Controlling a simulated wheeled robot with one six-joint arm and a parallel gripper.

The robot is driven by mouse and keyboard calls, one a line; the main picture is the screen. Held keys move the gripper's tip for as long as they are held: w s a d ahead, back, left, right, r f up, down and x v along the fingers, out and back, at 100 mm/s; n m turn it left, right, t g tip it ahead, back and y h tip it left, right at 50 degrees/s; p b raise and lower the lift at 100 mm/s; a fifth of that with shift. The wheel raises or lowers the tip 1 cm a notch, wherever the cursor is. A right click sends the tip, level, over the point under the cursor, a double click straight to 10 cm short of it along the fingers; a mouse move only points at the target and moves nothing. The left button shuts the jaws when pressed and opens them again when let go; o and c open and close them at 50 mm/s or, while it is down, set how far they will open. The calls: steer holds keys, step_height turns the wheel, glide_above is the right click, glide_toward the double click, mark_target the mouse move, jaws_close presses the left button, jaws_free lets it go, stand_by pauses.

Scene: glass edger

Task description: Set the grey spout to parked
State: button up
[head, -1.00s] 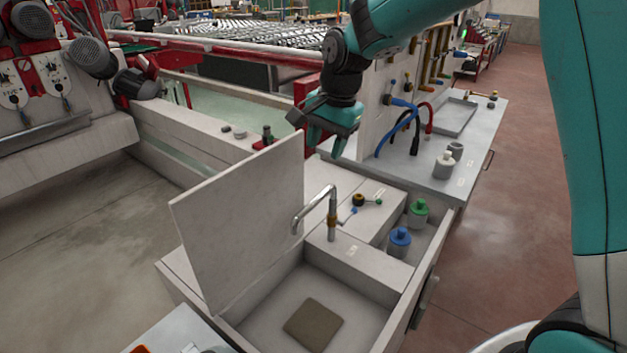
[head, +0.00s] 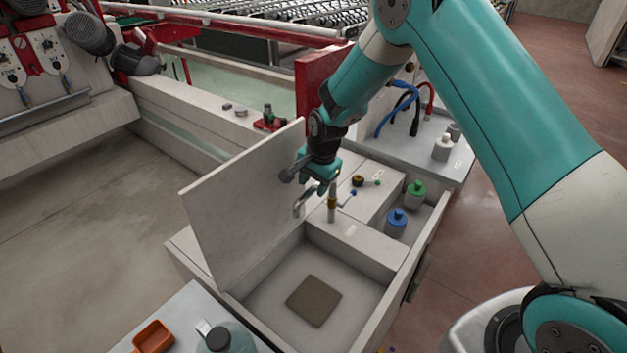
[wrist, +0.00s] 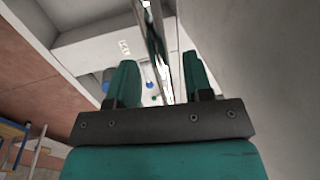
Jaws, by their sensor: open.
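The grey spout (head: 304,203) is a shiny curved metal pipe on a post at the back of the sink basin. Its free end points left, near the upright pale panel (head: 240,210). My gripper (head: 323,186) is over the top of the spout and hides its upper bend. In the wrist view, the spout (wrist: 155,40) runs between the two open teal fingers of my gripper (wrist: 162,80). I cannot tell whether either finger touches it.
The upright panel stands close to the left of my gripper. A blue-capped bottle (head: 396,223) and a green-capped bottle (head: 415,193) stand in the right-hand trough. The basin (head: 265,298) holds a brown square pad (head: 314,300). An orange tray (head: 154,337) is at the front left.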

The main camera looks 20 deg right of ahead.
steer(key=shift+f, duration=0.5)
jaws_close()
